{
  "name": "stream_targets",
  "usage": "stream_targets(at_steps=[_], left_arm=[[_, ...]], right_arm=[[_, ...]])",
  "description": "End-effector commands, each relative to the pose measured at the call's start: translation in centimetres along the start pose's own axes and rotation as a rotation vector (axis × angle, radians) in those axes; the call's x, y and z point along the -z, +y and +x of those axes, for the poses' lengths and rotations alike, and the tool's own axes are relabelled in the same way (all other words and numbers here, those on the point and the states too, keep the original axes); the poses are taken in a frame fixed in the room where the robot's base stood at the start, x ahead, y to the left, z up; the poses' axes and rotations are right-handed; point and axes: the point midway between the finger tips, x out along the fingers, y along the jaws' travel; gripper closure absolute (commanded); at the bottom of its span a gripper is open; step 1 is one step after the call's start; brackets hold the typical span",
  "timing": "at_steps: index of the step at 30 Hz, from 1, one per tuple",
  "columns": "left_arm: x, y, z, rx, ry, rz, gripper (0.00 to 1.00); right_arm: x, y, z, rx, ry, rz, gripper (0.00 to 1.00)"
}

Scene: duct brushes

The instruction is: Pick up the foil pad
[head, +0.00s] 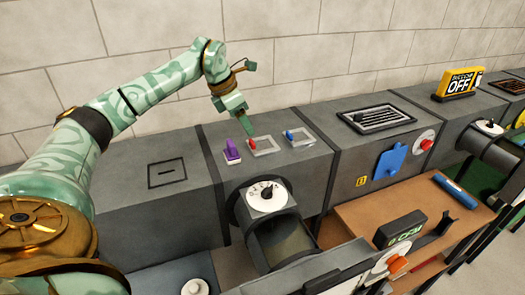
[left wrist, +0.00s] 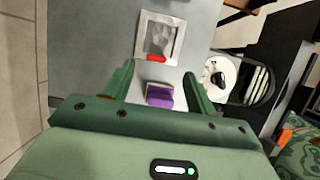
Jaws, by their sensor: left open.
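A small purple block with a pale base (head: 232,150), which I take for the foil pad, stands on top of the grey duct. In the left wrist view the purple block (left wrist: 159,97) lies between and beyond the open fingers, with a pale strip along its far edge. My left gripper (head: 248,122) is open and empty above the duct, near the block. Its fingers (left wrist: 160,82) show on both sides of the block without visible contact. A silvery square in a pale frame (left wrist: 168,36), with a red tab, lies just beyond the block. My right gripper is not in view.
A second framed square (head: 303,139) has a blue tab. A black grille (head: 378,118), a blue plate (head: 390,160) and a yellow OFF sign (head: 459,83) are to the right. The duct top left of the block is mostly clear.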

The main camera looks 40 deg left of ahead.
Motion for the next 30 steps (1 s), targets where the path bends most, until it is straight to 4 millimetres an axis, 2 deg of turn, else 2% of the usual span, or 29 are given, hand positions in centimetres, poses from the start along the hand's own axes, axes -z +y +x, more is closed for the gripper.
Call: stream_targets(at_steps=[2, 10, 14, 17, 24, 26, 30], left_arm=[[0.1, 0.0, 1.4, 0.002, 0.002, -0.001, 0.44], [0.5, 0.1, 3.3, 0.003, 0.001, -0.002, 0.44], [1.2, 0.5, 5.6, 0.004, 0.003, -0.002, 0.44], [1.1, 0.4, 7.0, 0.004, 0.001, -0.001, 0.44], [1.0, 0.5, 7.2, 0.001, -0.001, 0.000, 0.44], [1.0, 0.4, 7.2, 0.001, -0.001, 0.000, 0.58], [1.0, 0.4, 7.2, 0.001, -0.001, 0.000, 0.96]], right_arm=[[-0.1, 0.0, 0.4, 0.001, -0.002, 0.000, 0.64], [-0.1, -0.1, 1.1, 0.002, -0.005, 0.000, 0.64], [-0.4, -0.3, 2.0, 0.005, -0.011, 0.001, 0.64], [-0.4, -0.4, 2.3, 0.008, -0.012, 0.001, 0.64], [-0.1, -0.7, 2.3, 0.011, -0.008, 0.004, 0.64], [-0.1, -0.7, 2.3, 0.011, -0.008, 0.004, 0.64], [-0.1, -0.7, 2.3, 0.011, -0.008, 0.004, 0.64]])
